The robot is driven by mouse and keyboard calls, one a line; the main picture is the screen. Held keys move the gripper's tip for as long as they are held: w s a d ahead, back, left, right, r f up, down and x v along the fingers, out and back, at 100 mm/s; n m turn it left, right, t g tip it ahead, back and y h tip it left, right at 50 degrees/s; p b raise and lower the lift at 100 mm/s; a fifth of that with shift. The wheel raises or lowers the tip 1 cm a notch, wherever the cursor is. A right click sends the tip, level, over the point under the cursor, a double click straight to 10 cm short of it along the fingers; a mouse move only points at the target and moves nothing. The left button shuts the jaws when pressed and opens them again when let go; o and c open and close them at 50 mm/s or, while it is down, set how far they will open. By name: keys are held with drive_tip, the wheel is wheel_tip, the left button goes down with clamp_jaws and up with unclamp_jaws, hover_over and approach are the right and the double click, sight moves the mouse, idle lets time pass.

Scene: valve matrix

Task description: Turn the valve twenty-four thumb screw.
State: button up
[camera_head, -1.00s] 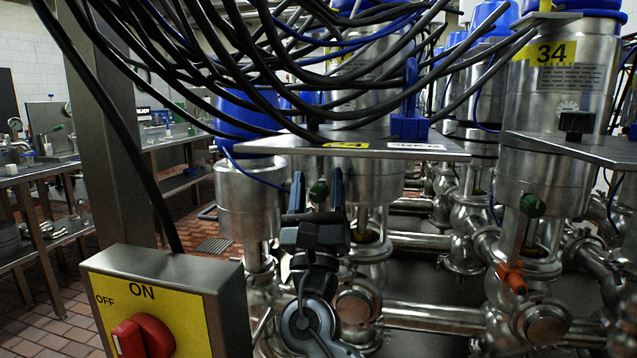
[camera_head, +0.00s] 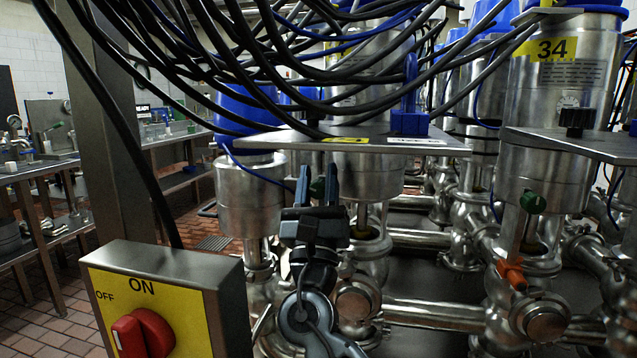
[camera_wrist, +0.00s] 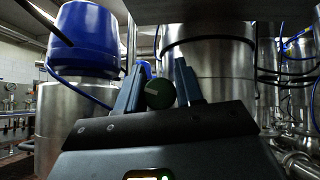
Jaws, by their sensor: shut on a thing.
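The green round thumb screw (camera_head: 317,187) sits below the metal plate of the middle valve, in front of its steel body. It shows as a dark green knob (camera_wrist: 160,94) between the fingers in the wrist view. My gripper (camera_head: 318,183) points up at it, with a blue-grey finger on each side, and is shut on it. The yellow label (camera_head: 345,140) on the plate's edge is too small to read, so I cannot confirm the valve's number.
Black cables (camera_head: 290,70) hang low above the plate (camera_head: 270,141). A switch box (camera_head: 170,300) with a red knob stands at the lower left. The valve marked 34 (camera_head: 551,48) has its own green screw (camera_head: 532,201) at the right. Steel pipes (camera_head: 440,315) run behind my arm.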

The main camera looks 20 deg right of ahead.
drive_tip(key=m+h, duration=0.1)
drive_tip(key=m+g+h+b, duration=0.1)
drive_tip(key=m+b, duration=0.1)
drive_tip(key=shift+f+m+h, duration=0.25)
drive_tip(key=shift+m+h, duration=0.05)
drive_tip(key=shift+h, duration=0.1)
drive_tip(key=m+g+h+b, duration=0.1)
drive_tip(key=m+g+h, duration=0.2)
drive_tip(key=m, duration=0.1)
drive_tip(key=shift+b, duration=0.35)
drive_tip(key=m+g, duration=0.1)
drive_tip(key=m+g+h, duration=0.1)
drive_tip(key=shift+s+d+r+m+h, duration=0.1)
drive_tip(key=shift+d+r+m+h, duration=0.1)
drive_tip(key=shift+m+h, duration=0.1)
drive_tip(key=o, duration=1)
